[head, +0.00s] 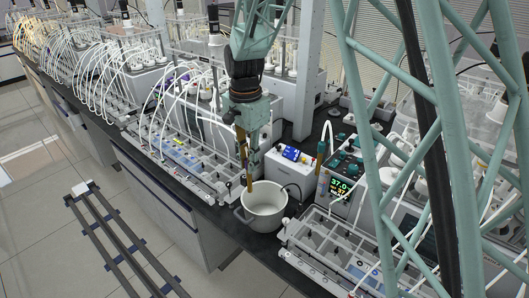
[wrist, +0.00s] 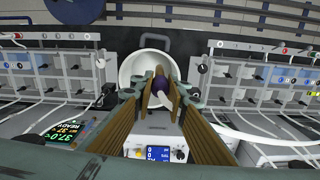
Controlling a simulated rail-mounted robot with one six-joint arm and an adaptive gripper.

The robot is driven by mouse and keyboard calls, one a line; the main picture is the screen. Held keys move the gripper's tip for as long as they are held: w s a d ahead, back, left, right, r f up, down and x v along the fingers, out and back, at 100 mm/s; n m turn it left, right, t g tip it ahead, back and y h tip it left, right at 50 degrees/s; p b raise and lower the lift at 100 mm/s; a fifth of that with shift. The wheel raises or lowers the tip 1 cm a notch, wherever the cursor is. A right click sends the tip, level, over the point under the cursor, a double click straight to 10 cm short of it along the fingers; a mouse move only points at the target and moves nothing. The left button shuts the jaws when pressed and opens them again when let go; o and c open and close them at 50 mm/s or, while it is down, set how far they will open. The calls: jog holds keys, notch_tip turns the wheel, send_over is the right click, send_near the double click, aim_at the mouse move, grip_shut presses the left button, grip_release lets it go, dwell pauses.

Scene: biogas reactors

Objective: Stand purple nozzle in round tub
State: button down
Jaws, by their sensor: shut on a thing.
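The round tub (head: 266,212) is a white pot with a side handle, standing on the dark bench in the head view. It also shows in the wrist view (wrist: 129,68), with its opening beyond my fingertips. My gripper (head: 248,186) points down at the tub's back-left rim. In the wrist view my gripper (wrist: 160,92) is shut on the purple nozzle (wrist: 160,82), a dark purple piece with a whitish end between the brown finger pads. The nozzle overlaps the tub's opening there; its height over the tub cannot be told. The head view does not show the nozzle clearly.
A white device with a blue display (head: 290,155) stands just behind the tub. A controller with a green display (head: 341,186) is to its right. Clear-framed racks with tubing (head: 190,160) flank the tub left and right. The bench's front edge is close to the tub.

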jog(key=d+m, duration=0.1)
jog(key=w+d+m+p, duration=0.1)
jog(key=d, duration=0.1)
jog(key=w+d+m, duration=0.1)
jog(key=d, duration=0.1)
jog(key=shift+d+r+m+p, duration=0.1)
jog(key=shift+m+p, duration=0.2)
jog(key=shift+p, duration=0.05)
jog(key=shift+f, duration=0.25)
notch_tip(320, 180, down, 16)
jog(key=b, duration=0.9)
jog(key=shift+r, duration=0.2)
dwell(2.1)
jog(key=shift+f, duration=0.15)
dwell(0.4)
jog(key=c, duration=2.5)
grip_release()
jog(key=shift+o, duration=0.2)
notch_tip(320, 180, up, 12)
